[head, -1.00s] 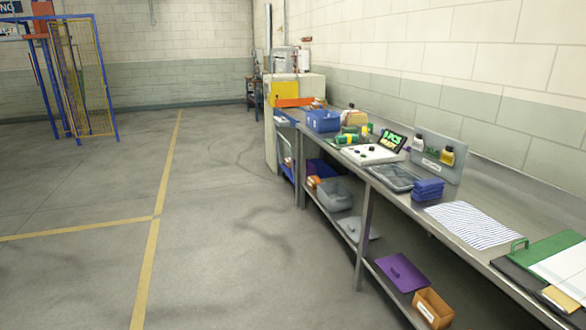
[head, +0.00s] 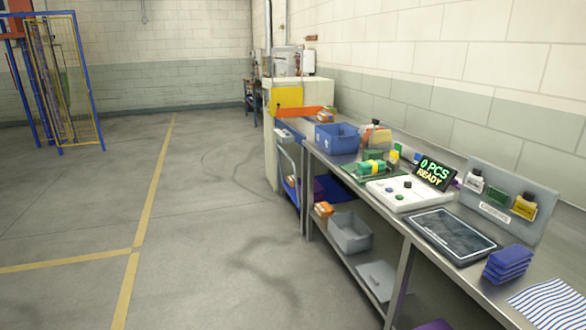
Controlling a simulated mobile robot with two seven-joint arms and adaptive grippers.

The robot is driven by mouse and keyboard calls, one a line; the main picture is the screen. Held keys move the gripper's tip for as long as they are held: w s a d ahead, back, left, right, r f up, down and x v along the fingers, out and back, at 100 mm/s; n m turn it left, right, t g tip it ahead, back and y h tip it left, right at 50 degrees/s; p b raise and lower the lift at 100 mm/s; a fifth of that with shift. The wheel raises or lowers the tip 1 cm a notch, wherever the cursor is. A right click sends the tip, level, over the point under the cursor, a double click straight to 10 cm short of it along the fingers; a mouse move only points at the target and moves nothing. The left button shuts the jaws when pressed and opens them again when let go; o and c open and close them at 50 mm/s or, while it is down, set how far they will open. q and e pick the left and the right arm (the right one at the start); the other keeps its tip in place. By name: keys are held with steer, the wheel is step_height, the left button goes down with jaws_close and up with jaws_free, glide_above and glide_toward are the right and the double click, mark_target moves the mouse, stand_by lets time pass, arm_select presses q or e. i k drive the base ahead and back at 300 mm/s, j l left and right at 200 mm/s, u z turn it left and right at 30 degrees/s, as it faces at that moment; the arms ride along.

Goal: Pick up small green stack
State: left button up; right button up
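In the head view, a small green stack (head: 372,155) sits on the metal workbench (head: 405,245), behind the white control box (head: 403,194). Another green piece with a yellow band (head: 372,167) lies just in front of it. Both are small here, and I cannot tell whether they touch. A green item (head: 498,197) also shows on the grey panel at the right. Neither of my grippers is in view.
A blue bin (head: 337,138) stands beyond the green pieces. A display (head: 435,173), a dark tray (head: 452,236) and a blue stack (head: 507,264) are nearer on the bench. A grey bin (head: 350,232) is on the lower shelf.

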mark_target(369, 167)
steer(key=i+z, duration=0.25)
steer(key=i, duration=0.2)
steer(key=i+j+z, duration=0.2)
steer(key=i, duration=0.25)
steer(key=i+j+z, duration=0.25)
steer(key=i, duration=0.2)
steer(key=i+j+z, duration=0.2)
steer(key=z, duration=0.15)
steer(key=i+j+z, duration=0.5)
steer(key=z, duration=0.2)
